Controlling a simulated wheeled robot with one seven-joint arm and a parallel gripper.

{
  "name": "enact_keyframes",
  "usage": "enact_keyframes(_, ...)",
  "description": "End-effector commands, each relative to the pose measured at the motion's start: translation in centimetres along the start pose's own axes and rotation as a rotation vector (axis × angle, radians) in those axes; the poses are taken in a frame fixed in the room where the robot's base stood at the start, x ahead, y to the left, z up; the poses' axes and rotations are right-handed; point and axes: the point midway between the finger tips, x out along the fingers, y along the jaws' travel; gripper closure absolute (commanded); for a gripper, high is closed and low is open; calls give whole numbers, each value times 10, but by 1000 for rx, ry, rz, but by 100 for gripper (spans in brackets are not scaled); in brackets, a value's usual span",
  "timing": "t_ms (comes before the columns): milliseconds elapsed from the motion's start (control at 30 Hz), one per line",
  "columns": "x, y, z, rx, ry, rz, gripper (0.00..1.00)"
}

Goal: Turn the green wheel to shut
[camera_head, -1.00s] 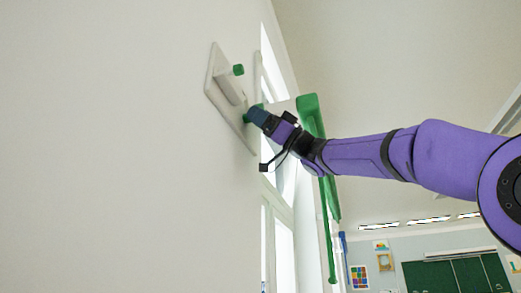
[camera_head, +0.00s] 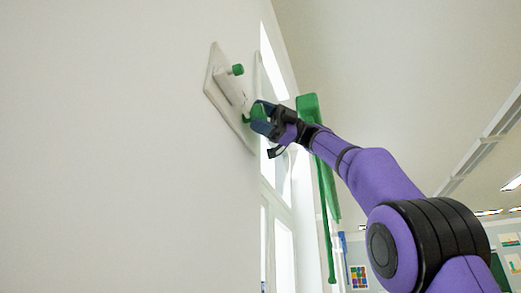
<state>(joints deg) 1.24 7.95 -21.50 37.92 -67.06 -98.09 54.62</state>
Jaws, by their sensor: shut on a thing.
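The green wheel (camera_head: 257,112) sits on the lower part of a white panel (camera_head: 219,88) fixed to the wall on the left. My gripper (camera_head: 262,117) is shut on the wheel, its dark blue fingers against the green surface. The fingers hide part of the wheel. A small green knob (camera_head: 238,69) sticks out from the upper part of the same panel, apart from my gripper. How far the wheel is turned cannot be told.
A green curtain (camera_head: 318,150) hangs beside the windows (camera_head: 284,250), just right of and behind my gripper. The white wall (camera_head: 120,150) fills the left side. A coloured chart (camera_head: 359,277) hangs on the far wall.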

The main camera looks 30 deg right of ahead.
Motion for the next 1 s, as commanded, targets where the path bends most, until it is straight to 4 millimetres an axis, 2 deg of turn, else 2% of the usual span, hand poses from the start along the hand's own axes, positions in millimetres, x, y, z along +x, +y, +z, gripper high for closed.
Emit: enact_keyframes(1000, 0, -1, 1, -136, 1, -145, 60)
